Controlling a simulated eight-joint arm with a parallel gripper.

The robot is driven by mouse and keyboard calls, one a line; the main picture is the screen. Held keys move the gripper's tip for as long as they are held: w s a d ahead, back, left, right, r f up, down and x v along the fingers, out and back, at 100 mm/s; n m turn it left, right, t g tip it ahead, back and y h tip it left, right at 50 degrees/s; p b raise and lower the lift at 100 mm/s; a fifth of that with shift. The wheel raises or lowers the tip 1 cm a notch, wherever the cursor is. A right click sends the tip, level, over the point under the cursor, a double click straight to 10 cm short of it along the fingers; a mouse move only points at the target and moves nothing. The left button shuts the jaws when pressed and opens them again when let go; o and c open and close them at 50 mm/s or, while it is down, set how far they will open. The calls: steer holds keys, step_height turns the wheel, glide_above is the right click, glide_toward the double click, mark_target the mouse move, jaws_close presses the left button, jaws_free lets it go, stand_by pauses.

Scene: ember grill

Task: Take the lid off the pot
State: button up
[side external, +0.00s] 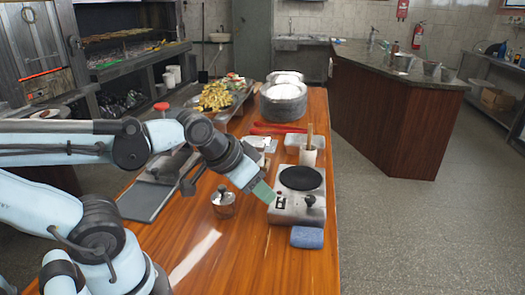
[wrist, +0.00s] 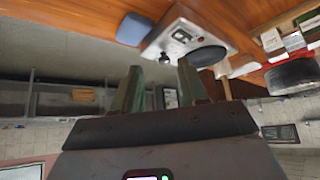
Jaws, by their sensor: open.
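A small metal pot (side external: 223,206) stands on the wooden table, left of a hotplate (side external: 297,207). Its lid (side external: 222,190) with a dark knob appears to sit on top. I do not make out the pot in the wrist view. My gripper (side external: 263,191) is to the right of the pot and higher in the picture, in front of the hotplate's left edge, apart from the pot. In the wrist view my gripper (wrist: 160,85) shows two green fingers spread apart with nothing between them.
The hotplate shows in the wrist view (wrist: 185,40) too, with a blue sponge (side external: 307,237) beside it. The table's front is clear.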

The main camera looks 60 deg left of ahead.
steer(key=o, duration=0.7)
steer(key=n+g, duration=0.6)
steer(key=n, duration=0.1)
glide_toward(222, 187)
steer(key=shift+y, duration=0.4)
steer(key=shift+w+f, duration=0.15)
steer(key=shift+f, duration=1.5)
steer(key=shift+w+f, duration=0.2)
steer(key=shift+f, duration=1.5)
steer(key=shift+w+f, duration=0.15)
steer(key=shift+f, duration=1.5)
